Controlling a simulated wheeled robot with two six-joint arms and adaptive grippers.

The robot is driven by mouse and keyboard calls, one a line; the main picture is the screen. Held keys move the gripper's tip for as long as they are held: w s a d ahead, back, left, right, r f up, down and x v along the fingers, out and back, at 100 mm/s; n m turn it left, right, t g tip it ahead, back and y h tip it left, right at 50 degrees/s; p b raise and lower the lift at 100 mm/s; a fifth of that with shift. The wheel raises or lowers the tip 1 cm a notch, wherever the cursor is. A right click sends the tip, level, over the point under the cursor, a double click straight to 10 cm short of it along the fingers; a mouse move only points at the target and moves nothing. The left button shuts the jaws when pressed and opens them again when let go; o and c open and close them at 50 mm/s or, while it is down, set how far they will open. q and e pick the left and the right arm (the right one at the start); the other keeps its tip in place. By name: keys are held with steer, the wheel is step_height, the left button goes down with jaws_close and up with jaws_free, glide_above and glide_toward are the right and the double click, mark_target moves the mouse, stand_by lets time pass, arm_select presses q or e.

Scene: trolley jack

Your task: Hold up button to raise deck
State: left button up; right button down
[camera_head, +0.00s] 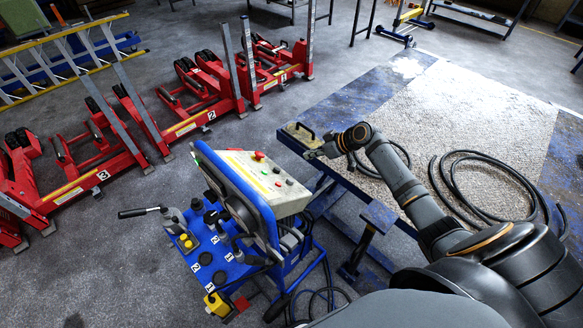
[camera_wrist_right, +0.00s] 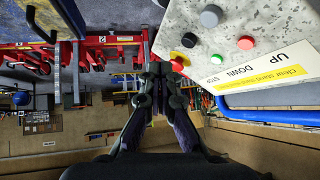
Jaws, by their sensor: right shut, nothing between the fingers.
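The control box (camera_head: 240,172), with a sloped pale panel, sits on a blue trolley at the centre of the head view. Its panel (camera_wrist_right: 262,18) fills the top right of the right wrist view. My left gripper is out of view.
Red wheeled lifting columns (camera_head: 190,105) stand in a row at the back left. A deck (camera_head: 390,95) with a grey top and blue edges lies at the right, with black cable (camera_head: 480,160) on it. A yellow ladder (camera_head: 60,55) is at the top left.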

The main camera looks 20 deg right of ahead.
mark_target(291, 181)
steer(key=shift+w+a+r, duration=0.15)
steer(key=shift+r, duration=0.35)
steer(key=shift+w+a+r, duration=0.1)
steer(key=shift+r, duration=0.4)
steer(key=shift+a, duration=0.1)
steer(key=a+f, duration=0.1)
steer(key=f, duration=0.1)
steer(key=s+a+f+b, duration=0.1)
steer(key=f, duration=0.1)
steer(key=a+f+b, duration=0.1)
steer(key=a+f, duration=0.1)
steer(key=shift+s, duration=0.3)
steer(key=shift+s+a+f, duration=0.1)
steer(key=shift+a+f, duration=0.35)
steer(key=shift+f, duration=0.05)
steer(key=shift+s+a+f+b, duration=0.1)
steer(key=shift+a+f+b, duration=0.15)
steer(key=shift+f+b, duration=0.1)
